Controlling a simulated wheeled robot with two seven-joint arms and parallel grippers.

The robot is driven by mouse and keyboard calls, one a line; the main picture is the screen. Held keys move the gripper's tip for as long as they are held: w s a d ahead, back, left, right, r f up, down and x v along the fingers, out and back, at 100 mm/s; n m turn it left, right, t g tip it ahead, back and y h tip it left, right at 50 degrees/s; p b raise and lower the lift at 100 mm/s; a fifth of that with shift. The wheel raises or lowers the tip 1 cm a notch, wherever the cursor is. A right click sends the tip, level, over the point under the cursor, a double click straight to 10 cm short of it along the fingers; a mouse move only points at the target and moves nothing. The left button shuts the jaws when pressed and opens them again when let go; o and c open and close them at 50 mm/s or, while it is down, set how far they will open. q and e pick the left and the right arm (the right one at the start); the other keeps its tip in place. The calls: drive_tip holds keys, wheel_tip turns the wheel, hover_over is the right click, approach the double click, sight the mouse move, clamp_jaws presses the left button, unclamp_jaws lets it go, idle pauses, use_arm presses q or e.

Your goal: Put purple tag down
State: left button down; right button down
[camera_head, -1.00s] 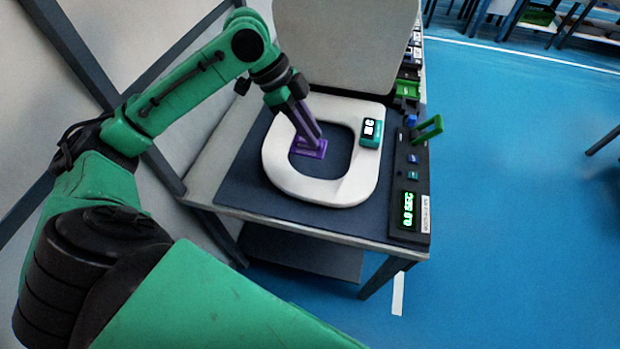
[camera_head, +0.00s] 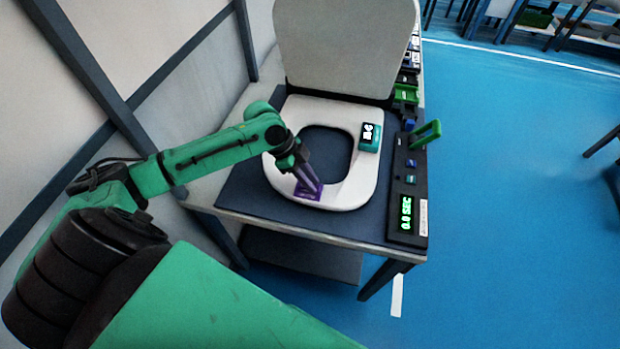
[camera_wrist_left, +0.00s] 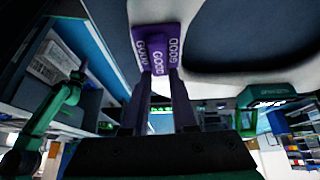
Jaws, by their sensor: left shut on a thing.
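The purple tag (camera_head: 308,192) is at the front part of the white toilet seat (camera_head: 355,190) in the head view. In the left wrist view the purple tag (camera_wrist_left: 158,50) shows the word "GOOD" and lies against the white seat surface. My left gripper (camera_head: 307,185) is shut on the tag, with both fingers (camera_wrist_left: 160,82) meeting its raised part. I cannot tell whether the tag touches the seat or hovers just over it. My right gripper is not in view.
A teal device (camera_head: 370,138) sits on the seat's right side. A black panel (camera_head: 407,200) with a green readout and green lever (camera_head: 426,134) stands at the table's right edge. The raised lid (camera_head: 345,45) is behind. Dark mat (camera_head: 240,190) is bare at left.

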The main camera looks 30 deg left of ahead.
use_arm(q)
drive_tip(key=c, duration=0.7)
unclamp_jaws()
drive_tip(key=shift+a, duration=0.1)
drive_tip(key=b+v, duration=0.1)
drive_tip(key=v, duration=1.1)
